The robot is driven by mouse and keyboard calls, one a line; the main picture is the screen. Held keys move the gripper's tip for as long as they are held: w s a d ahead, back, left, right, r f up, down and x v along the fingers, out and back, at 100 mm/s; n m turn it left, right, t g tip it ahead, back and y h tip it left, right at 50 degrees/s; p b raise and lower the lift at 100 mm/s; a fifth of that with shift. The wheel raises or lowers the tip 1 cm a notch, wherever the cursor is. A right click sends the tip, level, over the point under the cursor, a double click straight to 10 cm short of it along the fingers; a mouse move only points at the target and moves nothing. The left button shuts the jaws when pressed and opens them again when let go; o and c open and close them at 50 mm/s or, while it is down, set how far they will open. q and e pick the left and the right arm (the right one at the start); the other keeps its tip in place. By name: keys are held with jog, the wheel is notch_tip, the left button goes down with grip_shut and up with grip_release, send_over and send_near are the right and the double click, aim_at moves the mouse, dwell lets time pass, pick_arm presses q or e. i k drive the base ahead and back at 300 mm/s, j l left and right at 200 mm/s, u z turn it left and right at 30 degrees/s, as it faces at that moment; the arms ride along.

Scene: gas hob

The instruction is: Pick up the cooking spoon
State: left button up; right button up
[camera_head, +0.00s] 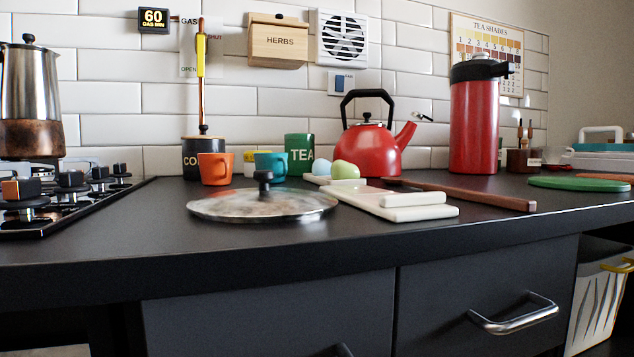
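A long brown wooden utensil (475,194), which looks like the cooking spoon, lies on the dark counter (330,245) right of the middle. Its thick end points right and towards the front edge. Its far left end narrows behind a white slab (375,203), and I cannot make out a bowl there. Neither of my grippers is in view, and nothing touches the utensil.
A glass lid (262,207) lies left of the slab. A red kettle (372,150) and a tall red flask (474,120) stand behind the utensil. A green disc (578,184) lies to its right. The counter's front strip is clear.

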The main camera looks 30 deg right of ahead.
aim_at(523, 205)
jog(key=z, duration=1.45)
